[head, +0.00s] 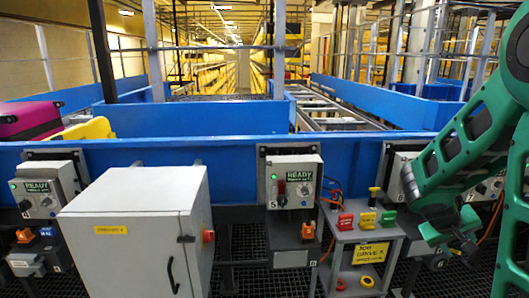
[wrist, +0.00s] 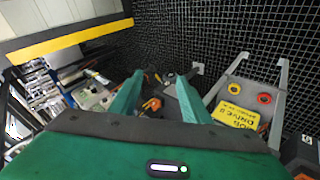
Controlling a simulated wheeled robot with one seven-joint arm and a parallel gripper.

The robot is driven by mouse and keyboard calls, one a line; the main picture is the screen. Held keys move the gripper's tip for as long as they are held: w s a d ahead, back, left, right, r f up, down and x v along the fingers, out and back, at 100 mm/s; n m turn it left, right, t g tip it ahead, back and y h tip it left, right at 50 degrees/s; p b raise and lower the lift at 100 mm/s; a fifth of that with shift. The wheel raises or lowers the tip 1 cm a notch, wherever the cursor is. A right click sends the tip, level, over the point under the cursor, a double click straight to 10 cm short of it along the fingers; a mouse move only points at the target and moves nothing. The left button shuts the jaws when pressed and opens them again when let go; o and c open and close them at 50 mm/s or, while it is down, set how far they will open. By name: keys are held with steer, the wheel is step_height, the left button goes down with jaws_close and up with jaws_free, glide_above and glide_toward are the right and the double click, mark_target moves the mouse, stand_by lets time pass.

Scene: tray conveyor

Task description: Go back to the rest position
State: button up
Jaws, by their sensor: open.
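My gripper (head: 452,238) hangs from my green arm at the right of the head view, in front of the rightmost control box. In the wrist view its two green fingers (wrist: 160,77) stand apart with nothing between them. It is open and empty. Beyond the fingertips are a control box (wrist: 96,92) and some orange parts, small and partly hidden by the fingers.
A grey stand (head: 357,236) with red, yellow and green blocks on top and a yellow sign is left of my gripper. A grey cabinet (head: 132,225) stands at front left. Blue conveyor rails (head: 225,150) run behind. Black mesh floor (wrist: 240,35) lies below.

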steer(key=s+a+r+m+g+y, duration=0.1)
steer(key=s+a+y, duration=0.3)
steer(key=s+a, duration=0.4)
steer(key=s+a+r+m+g+y, duration=0.1)
steer(key=s+a+r+m+y, duration=0.2)
steer(key=s+a, duration=0.5)
steer(key=s+y, duration=0.1)
steer(key=s, duration=0.5)
steer(key=shift+a+r+y, duration=0.2)
steer(key=shift+y, duration=0.2)
